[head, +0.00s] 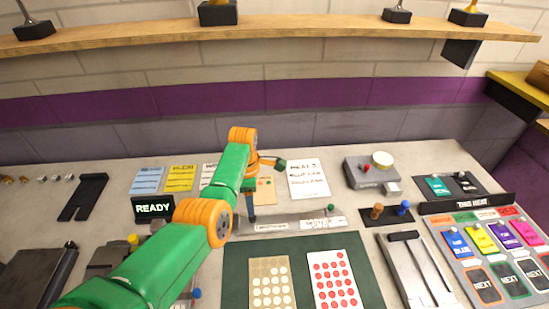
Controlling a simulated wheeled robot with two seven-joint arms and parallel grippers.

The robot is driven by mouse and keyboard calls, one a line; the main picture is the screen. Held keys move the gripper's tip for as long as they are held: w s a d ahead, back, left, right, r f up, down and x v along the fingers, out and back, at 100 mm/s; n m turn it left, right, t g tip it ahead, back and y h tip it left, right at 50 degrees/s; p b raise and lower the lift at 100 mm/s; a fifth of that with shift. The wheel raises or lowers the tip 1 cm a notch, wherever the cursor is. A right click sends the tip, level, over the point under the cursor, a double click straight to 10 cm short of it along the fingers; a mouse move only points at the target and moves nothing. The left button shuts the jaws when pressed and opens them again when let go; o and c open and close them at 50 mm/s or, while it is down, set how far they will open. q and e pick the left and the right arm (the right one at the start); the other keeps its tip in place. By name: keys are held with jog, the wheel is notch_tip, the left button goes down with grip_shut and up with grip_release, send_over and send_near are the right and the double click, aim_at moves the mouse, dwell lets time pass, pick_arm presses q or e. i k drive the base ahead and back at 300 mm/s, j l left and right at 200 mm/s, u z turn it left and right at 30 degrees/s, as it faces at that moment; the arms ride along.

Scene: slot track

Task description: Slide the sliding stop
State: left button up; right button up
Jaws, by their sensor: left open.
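A long grey bar (290,222) with white labels lies across the middle of the table, with a small green knob (331,208) near its right end. I cannot tell for certain which part is the sliding stop; this knob may be it. My left gripper (263,188) is at the end of the green and orange arm, by the bar's left end and left of the knob. It is open with nothing seen in it. The arm hides part of the bar's left end, and contact cannot be told. My right gripper is out of view.
A green mat (235,270) with two dotted cards lies in front of the bar. A grey box (371,172) is behind; a metal tray (415,275) and a card board (490,255) are at right. A READY sign (153,208) is left.

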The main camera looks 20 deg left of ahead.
aim_at(328, 211)
jog(key=k, duration=1.5)
